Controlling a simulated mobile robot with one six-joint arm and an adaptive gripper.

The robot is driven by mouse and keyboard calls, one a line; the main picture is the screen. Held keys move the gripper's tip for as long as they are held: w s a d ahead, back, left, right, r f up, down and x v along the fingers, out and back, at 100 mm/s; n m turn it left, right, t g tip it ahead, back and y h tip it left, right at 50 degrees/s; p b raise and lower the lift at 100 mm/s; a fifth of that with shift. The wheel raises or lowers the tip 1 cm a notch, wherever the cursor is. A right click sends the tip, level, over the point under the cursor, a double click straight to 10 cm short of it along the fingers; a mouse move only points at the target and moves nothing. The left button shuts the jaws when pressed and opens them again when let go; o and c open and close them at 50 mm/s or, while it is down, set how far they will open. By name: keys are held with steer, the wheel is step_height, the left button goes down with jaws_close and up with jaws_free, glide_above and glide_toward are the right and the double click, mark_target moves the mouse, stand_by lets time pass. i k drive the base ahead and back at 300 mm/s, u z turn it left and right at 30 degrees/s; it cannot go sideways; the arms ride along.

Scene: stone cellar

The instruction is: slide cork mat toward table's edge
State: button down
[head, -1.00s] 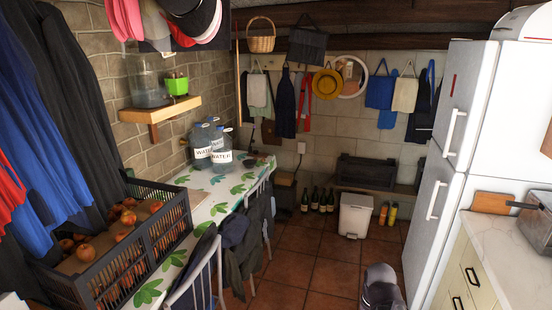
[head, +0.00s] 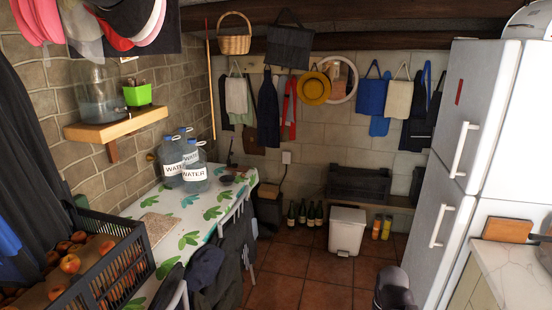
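The cork mat (head: 157,227) is a small, thin, tan speckled sheet. It lies flat on the long table (head: 196,237) with the white, green-leaf cloth, between the black crate and the water jugs. Bare cloth shows between the mat and the table's right-hand long edge. Nothing rests on the mat. My gripper is not in view. A dark grey rounded part, which seems to be of my own arm, shows at the bottom right, well apart from the table.
A black crate (head: 133,262) of apples stands on the near end of the table. Several water jugs (head: 194,178) and a small dark dish (head: 227,179) stand farther along. Chairs with dark clothes (head: 208,268) crowd the right side. Tiled floor (head: 298,266) is open beyond them.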

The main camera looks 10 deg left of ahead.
mark_target(158, 226)
steer(key=z, duration=0.05)
steer(key=i, duration=1.55)
steer(key=u, duration=0.5)
steer(key=i, duration=0.75)
steer(key=u, duration=0.7)
steer(key=i, duration=0.55)
steer(key=u, duration=0.8)
steer(key=i, duration=0.7)
steer(key=u, duration=0.4)
